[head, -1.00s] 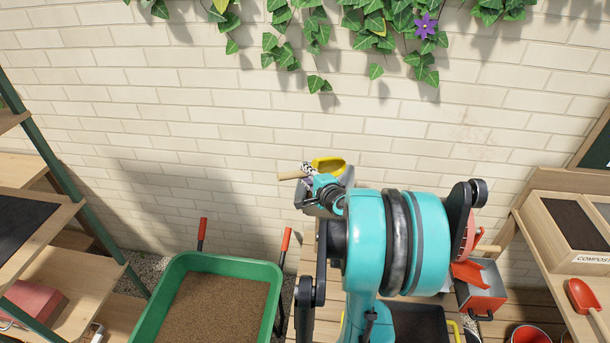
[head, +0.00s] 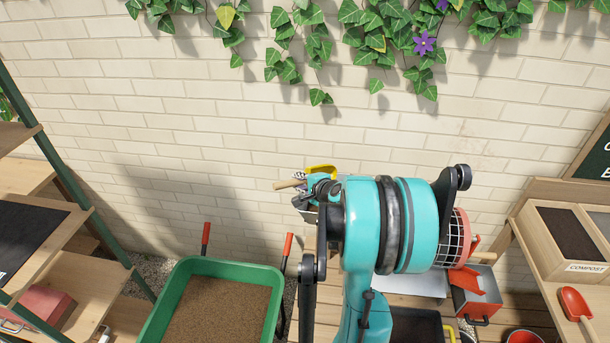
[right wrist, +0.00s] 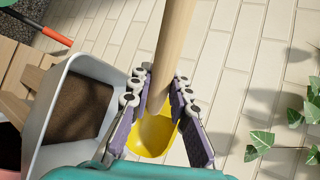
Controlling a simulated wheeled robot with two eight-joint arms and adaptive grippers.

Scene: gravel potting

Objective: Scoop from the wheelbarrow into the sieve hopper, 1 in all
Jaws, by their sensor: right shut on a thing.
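My right gripper (head: 318,188) is raised near the wall, partly behind my arm. In the right wrist view, its fingers (right wrist: 162,92) are closed around the pale wooden handle (right wrist: 175,45) of a yellow scoop (right wrist: 152,137). The yellow scoop (head: 322,168) also shows in the head view; the visible part of its bowl looks bare. The green wheelbarrow (head: 178,283) stands below left, filled with brown grains. A pale grey hopper (right wrist: 98,68) with brown material inside lies left of the gripper. The sieve's red-rimmed mesh (head: 453,240) shows right of my arm, which hides the rest.
A dark tray (head: 420,326) is below my arm. A wooden shelf (head: 40,225) is at left. A compost bin (head: 565,240) and red scoop (head: 575,300) are at right. Ivy hangs on the brick wall.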

